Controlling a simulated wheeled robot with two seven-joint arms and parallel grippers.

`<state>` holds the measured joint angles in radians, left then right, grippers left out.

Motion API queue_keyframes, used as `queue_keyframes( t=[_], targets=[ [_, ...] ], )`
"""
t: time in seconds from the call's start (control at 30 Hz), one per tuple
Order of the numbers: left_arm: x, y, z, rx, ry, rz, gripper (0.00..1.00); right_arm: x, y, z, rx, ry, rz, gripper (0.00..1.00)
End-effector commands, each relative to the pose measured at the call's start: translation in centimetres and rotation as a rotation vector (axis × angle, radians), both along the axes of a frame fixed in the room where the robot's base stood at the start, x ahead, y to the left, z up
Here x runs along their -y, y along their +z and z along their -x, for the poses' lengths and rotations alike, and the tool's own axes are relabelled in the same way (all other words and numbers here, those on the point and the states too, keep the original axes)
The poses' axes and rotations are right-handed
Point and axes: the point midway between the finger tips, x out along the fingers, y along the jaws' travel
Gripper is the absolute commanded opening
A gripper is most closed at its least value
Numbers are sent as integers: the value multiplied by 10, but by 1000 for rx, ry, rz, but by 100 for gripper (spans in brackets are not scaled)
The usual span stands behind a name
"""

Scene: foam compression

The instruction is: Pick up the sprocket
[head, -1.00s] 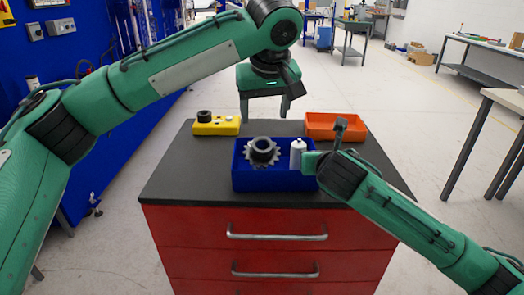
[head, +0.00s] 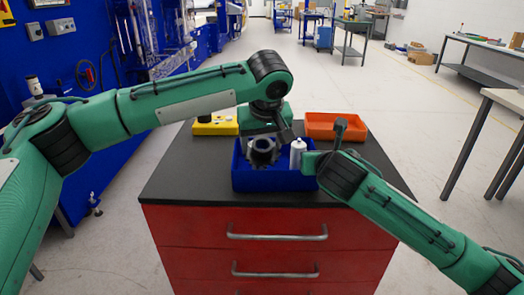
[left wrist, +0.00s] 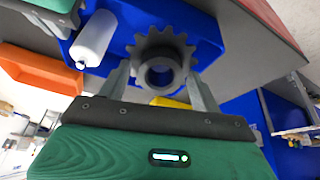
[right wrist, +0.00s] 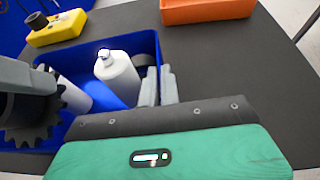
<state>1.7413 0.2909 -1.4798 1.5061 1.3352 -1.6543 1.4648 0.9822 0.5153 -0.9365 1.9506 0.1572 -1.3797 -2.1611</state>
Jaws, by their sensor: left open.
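The sprocket (head: 262,152) is a dark grey toothed wheel with a raised hub, at the left of the blue bin (head: 275,183) on the cabinet top. My left gripper (head: 265,141) is over it, open, pointing down. In the left wrist view the sprocket (left wrist: 160,62) lies between the two spread fingers; I cannot tell whether they touch it. In the right wrist view the sprocket (right wrist: 30,120) shows at the left edge, partly cut off. My right gripper (right wrist: 159,88) is beside the bin's right side, its fingers close together with nothing visible between them.
A white bottle (head: 297,153) stands in the bin, right of the sprocket. An orange tray (head: 330,126) is behind at the right, a yellow box (head: 213,126) behind at the left. The dark cabinet top (head: 185,175) is clear at the left.

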Motion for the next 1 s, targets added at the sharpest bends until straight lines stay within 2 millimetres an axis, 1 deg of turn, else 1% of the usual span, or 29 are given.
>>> queue_keyframes(
  t=[0.03,0.07,0.1,0.37,0.57,0.67,0.77,0.9,1.0],
  targets=[
    [0,0,0,0,0,0,65,0,1,0,1,0,0,0],
    [0,0,0,0,0,0,61,0,1,0,1,0,0,0],
    [0,0,0,0,0,0,53,0,1,0,1,0,0,0],
    [0,1,0,1,0,0,2,0,1,0,1,0,0,0],
    [0,2,0,1,1,0,2,0,1,0,1,0,0,0],
    [0,9,0,1,1,0,2,0,1,0,1,0,0,0],
    [0,26,0,2,1,2,2,0,1,0,1,0,0,0],
    [1,55,0,3,0,3,2,0,1,0,1,0,0,0],
    [1,74,0,2,0,3,2,0,1,0,1,0,0,0]
  ],
)
